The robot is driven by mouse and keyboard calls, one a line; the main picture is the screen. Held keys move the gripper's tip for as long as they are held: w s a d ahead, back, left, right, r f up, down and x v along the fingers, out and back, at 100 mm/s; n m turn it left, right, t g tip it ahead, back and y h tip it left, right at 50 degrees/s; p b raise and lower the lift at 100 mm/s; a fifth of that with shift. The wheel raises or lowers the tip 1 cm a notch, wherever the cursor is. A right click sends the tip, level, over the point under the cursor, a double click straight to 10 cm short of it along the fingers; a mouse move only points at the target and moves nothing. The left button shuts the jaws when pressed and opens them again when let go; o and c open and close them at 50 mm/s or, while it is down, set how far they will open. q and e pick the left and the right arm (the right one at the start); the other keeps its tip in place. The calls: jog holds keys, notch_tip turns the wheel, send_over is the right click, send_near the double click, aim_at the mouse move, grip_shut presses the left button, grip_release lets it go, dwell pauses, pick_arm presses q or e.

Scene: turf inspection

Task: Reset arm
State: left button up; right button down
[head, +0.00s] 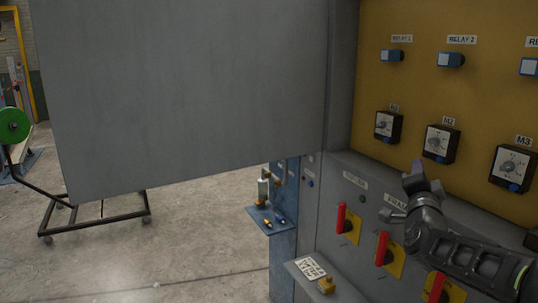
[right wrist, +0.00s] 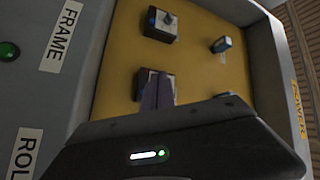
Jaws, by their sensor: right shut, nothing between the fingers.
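My right gripper (head: 417,170) is raised in front of the open cabinet, its arm coming in from the lower right. Its fingers are shut and empty; they also show in the right wrist view (right wrist: 158,92). In the head view they overlap the lower edge of the yellow panel (head: 435,95), left of and below the M2 dial (head: 440,143). I cannot tell whether the gripper touches the cabinet. It stands above the red-handled switches (head: 382,248). My left gripper is out of view.
A large grey cabinet door (head: 185,95) hangs open across the left. Blue relays (head: 451,60) and the M1 dial (head: 388,125) stick out from the panel. A small blue shelf (head: 262,222) and a wheeled cart (head: 100,225) stand beyond. The concrete floor between is clear.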

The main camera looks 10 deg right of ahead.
jog(key=w+a+f+n+g+y, duration=0.1)
jog(key=a+f+n+g+y, duration=0.25)
jog(key=f, duration=0.95)
jog(key=a+f+n+y, duration=0.35)
jog(key=a+f, duration=0.25)
jog(key=f, duration=0.7)
jog(key=s+a+f+n+g+y, duration=0.25)
jog(key=a+f, duration=0.25)
jog(key=f, duration=0.3)
jog(key=s+a+f+n+g+y, duration=0.1)
jog(key=s+a+f+g, duration=0.15)
jog(key=a+f, duration=0.45)
jog(key=s+a+f+n+g+y, duration=0.1)
jog(key=s+a+f+g, duration=0.2)
jog(key=s+a+f, duration=0.3)
jog(key=s+a+f+n+g+y, duration=0.1)
jog(key=s+a+f, duration=0.5)
jog(key=s, duration=0.9)
jog(key=s+a+f+n+g+y, duration=0.1)
jog(key=s+a+f+n+g, duration=0.2)
jog(key=s+f, duration=0.7)
jog(key=a+g, duration=0.2)
jog(key=a, duration=0.1)
jog(key=shift+s+a+f+y, duration=0.15)
jog(key=shift+a+f+y, duration=0.2)
